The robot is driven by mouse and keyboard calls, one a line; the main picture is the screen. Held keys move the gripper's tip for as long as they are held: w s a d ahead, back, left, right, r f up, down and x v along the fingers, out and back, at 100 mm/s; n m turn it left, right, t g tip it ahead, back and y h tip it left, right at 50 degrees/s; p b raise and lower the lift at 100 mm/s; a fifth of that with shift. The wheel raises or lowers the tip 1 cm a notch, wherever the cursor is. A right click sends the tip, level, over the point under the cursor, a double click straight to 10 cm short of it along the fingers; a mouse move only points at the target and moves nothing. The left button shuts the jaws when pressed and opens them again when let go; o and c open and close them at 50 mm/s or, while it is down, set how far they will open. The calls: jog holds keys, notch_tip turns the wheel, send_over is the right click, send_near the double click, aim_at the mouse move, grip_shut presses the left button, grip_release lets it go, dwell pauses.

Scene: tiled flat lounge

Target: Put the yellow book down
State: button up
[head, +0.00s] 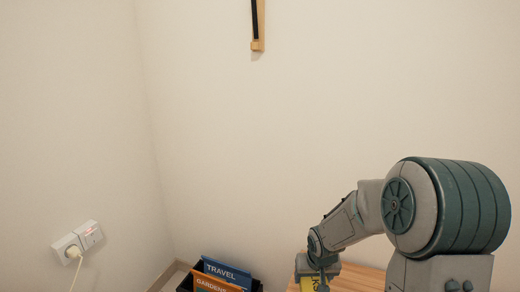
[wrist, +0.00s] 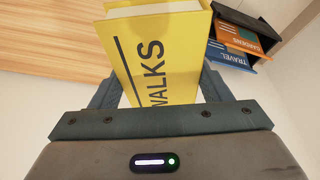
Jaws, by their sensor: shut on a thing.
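The yellow book (wrist: 155,60), with "WALKS" in dark letters on its face, is between the fingers of my gripper (wrist: 157,80) in the wrist view. My gripper is shut on it, with a finger along each side. In the head view my gripper (head: 318,268) shows at the bottom, and only a small yellow part of the book (head: 307,285) is visible below it. A wooden surface (wrist: 45,40) lies beyond the book; I cannot tell whether the book touches it.
A black holder (head: 256,287) at the bottom of the head view has a blue TRAVEL book (head: 227,273) and an orange GARDENS book (head: 210,284). The wooden top (head: 358,278) is right of it. A wall socket with plug (head: 77,243) is at left.

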jog(key=p+v, duration=0.3)
jog(key=p, duration=0.1)
jog(key=w+p+v, duration=0.1)
jog(key=p+v, duration=0.2)
jog(key=p, duration=0.1)
jog(key=p+v, duration=0.3)
jog(key=p, duration=0.2)
jog(key=shift+w+r, duration=0.25)
jog(key=shift+w, duration=0.1)
notch_tip(320, 180, up, 6)
jog(key=p, duration=0.9)
send_over(314, 280)
jog(key=s, duration=0.1)
jog(key=shift+s, duration=0.15)
